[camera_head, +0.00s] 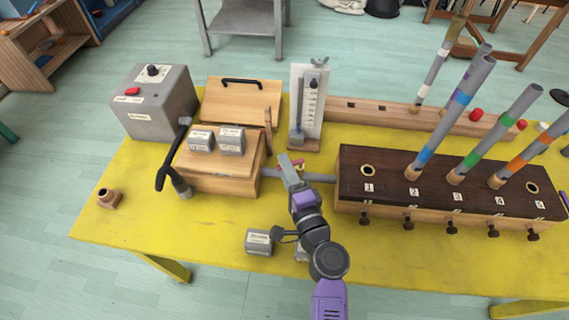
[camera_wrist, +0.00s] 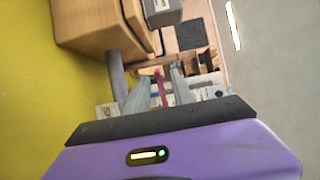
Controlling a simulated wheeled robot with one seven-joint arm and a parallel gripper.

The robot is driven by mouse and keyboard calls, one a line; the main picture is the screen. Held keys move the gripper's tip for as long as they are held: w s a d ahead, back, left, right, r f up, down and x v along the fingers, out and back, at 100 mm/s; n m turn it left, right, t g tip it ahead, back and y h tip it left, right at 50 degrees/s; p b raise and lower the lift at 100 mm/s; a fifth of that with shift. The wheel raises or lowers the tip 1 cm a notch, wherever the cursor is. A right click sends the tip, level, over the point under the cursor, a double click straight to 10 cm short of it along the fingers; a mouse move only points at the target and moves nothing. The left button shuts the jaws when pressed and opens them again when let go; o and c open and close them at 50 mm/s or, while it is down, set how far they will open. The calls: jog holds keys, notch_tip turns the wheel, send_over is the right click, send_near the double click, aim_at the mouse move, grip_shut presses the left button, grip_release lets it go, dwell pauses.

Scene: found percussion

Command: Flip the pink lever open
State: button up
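The pink lever (camera_head: 298,162) is small and sits by the grey pipe between the wooden box and the dark-topped block. In the wrist view the pink lever (camera_wrist: 160,88) lies between my two grey fingers. My gripper (camera_head: 288,165) reaches over the table to the lever. In the wrist view my gripper (camera_wrist: 162,80) has its fingers apart, with the lever in the gap. I cannot tell whether a finger touches it. My gripper and arm partly hide the lever's mount in the head view.
The wooden box (camera_head: 215,180) with grey weights stands left of my gripper. The dark-topped block (camera_head: 440,180) with coloured tubes stands right. A white gauge panel (camera_head: 308,110) stands behind. A grey block (camera_head: 259,242) lies near the front edge of the yellow table (camera_head: 150,215).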

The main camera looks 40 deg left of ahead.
jog(key=shift+w+a, duration=0.2)
jog(key=shift+a, duration=0.2)
grip_shut()
